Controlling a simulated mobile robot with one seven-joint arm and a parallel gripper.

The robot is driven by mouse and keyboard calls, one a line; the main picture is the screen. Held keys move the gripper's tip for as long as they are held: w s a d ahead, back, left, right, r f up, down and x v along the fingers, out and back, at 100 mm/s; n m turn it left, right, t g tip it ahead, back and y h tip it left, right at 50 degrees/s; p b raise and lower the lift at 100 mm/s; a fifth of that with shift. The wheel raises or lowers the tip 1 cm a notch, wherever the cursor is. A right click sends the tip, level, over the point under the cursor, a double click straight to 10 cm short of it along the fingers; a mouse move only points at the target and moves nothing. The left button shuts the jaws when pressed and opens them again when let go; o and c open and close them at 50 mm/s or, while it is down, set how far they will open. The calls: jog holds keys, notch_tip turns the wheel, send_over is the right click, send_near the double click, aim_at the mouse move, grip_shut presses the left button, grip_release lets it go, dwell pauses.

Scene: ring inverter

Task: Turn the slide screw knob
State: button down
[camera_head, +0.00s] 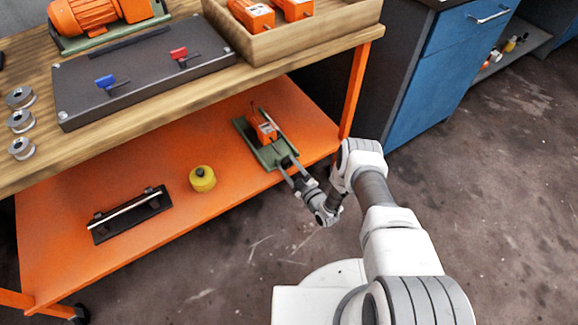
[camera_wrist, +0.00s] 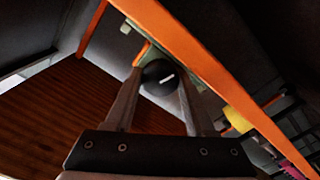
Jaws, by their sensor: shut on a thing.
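The slide screw knob is a dark round knob (camera_wrist: 158,78) with a white mark on its face, seen nearly end-on in the wrist view. My gripper (camera_wrist: 160,85) has one finger on each side of the knob and is shut on it. In the head view, my gripper (camera_head: 285,166) reaches in at the front end of a green slide base (camera_head: 243,130) that carries an orange unit (camera_head: 263,129). This slide sits on the orange lower shelf. The knob is small and partly hidden by the fingers in the head view.
The orange shelf (camera_head: 130,240) also holds a yellow cylinder (camera_head: 202,179) and a black bracket (camera_head: 128,214) to the left. The wooden bench top (camera_head: 170,104) overhangs the shelf, and an orange post (camera_head: 356,90) stands right of the slide. Floor to the right is clear.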

dwell(0.3)
jog(key=shift+c, duration=1.2)
grip_release()
jog(key=shift+s+d, duration=0.1)
jog(key=shift+s, duration=0.05)
